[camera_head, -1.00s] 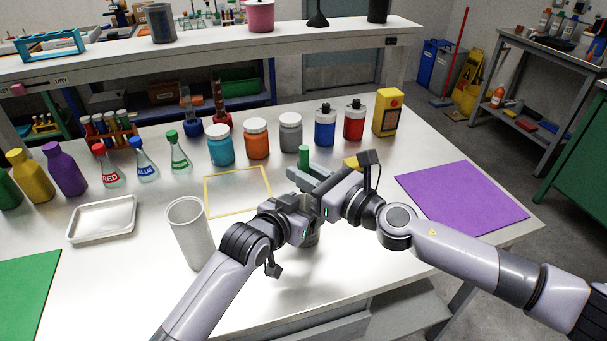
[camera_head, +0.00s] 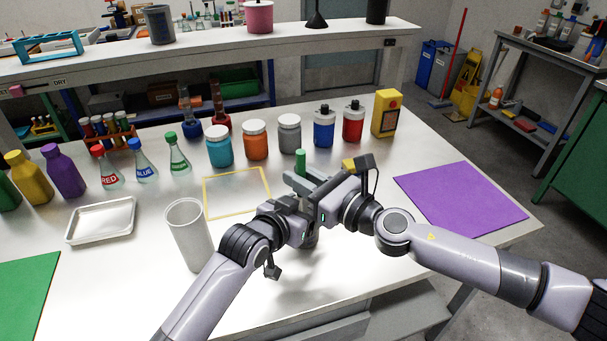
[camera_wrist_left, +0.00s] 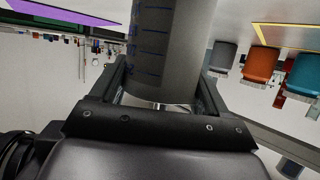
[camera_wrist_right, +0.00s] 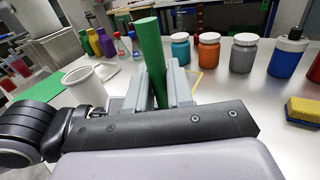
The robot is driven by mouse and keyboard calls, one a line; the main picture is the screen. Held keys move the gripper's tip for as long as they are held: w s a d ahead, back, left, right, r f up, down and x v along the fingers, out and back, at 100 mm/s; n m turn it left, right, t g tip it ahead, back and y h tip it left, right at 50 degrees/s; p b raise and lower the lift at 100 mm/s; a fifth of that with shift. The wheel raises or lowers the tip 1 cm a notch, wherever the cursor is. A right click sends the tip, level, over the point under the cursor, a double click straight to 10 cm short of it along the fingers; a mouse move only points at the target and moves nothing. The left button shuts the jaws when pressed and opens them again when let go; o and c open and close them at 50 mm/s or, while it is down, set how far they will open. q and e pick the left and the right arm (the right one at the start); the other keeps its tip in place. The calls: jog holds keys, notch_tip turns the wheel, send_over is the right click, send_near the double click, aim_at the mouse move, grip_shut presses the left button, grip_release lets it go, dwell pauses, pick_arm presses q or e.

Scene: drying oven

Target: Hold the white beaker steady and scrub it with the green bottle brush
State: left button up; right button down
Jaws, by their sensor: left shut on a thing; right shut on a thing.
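The white beaker, grey in shadow with blue graduation marks, stands between the fingers of my left gripper (camera_wrist_left: 160,100) in the left wrist view, where the beaker (camera_wrist_left: 165,45) looks upside down. In the head view only its lower part (camera_head: 309,241) shows below my grippers. My left gripper is shut on it. My right gripper (camera_head: 302,184) is shut on the green handle (camera_head: 300,160) of the bottle brush, directly above the beaker. The handle also stands nearly upright between the fingers in the right wrist view (camera_wrist_right: 152,55). The bristles are hidden.
A second tall white container (camera_head: 188,235) stands left of my left arm. A white tray (camera_head: 101,221), flasks and lidded jars (camera_head: 256,142) stand behind. A yellow frame outline (camera_head: 237,187) is on the table. A yellow sponge (camera_wrist_right: 303,110) lies behind my right wrist. A purple mat (camera_head: 460,205) lies right.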

jog(key=shift+w, duration=0.1)
jog(key=shift+w+d, duration=0.25)
jog(key=shift+w, duration=0.15)
jog(key=shift+s, duration=0.1)
jog(key=shift+w+a, duration=0.15)
jog(key=shift+w, duration=0.45)
jog(key=shift+s+d, duration=0.2)
jog(key=shift+s, duration=0.3)
jog(key=shift+s+d, duration=0.15)
jog(key=shift+s, duration=0.35)
